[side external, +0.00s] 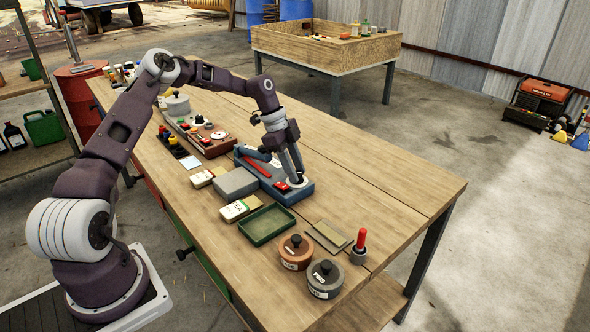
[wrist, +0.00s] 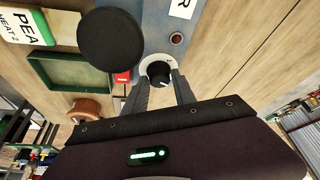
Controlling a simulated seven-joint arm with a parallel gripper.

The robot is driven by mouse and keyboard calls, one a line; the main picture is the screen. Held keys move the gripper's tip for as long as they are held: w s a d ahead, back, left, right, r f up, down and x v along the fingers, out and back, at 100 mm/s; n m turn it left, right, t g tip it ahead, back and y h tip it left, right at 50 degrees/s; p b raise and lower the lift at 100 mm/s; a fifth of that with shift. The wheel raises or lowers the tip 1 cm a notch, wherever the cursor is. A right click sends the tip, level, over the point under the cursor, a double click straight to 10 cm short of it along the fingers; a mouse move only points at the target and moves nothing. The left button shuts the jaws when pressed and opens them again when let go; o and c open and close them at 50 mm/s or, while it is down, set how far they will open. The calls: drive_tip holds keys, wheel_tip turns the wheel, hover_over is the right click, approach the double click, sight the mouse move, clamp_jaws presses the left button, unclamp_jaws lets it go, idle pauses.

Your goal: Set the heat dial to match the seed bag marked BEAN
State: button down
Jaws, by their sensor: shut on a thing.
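The blue heat device (side external: 282,193) stands on the wooden bench, and its top shows in the wrist view (wrist: 158,20). Its heat dial is a black knob (wrist: 160,75) with a white pointer mark, on a pale round face. My gripper (side external: 294,176) reaches down to it, with its fingers (wrist: 160,84) shut on the knob's sides. A bag (side external: 240,209) lies in front of the device; in the wrist view it reads PEA (wrist: 25,27), with smaller text that looks like HEAT 2. Another bag (side external: 204,178) lies farther back, its label unreadable. I cannot read BEAN anywhere.
A green tray (side external: 267,224), a grey box (side external: 236,183), a brown lidded pot (side external: 295,252) and a grey lidded pot (side external: 325,279) stand close by. A red-handled tool (side external: 361,240) stands at the right. The bench's far right side is clear.

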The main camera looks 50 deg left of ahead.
drive_tip(key=m+g, duration=0.1)
drive_tip(key=m, duration=0.3)
drive_tip(key=shift+a+f+g, duration=0.1)
drive_tip(key=shift+g, duration=0.3)
drive_tip(key=shift+w+m+g, duration=0.15)
drive_tip(key=shift+m+g, duration=0.35)
drive_tip(key=shift+m, duration=1.3)
drive_tip(key=shift+a, duration=0.1)
drive_tip(key=c, duration=1)
unclamp_jaws()
drive_tip(key=shift+c, duration=0.2)
wheel_tip(320, 180, up, 10)
drive_tip(key=shift+w+a, duration=0.15)
drive_tip(key=shift+a, duration=0.3)
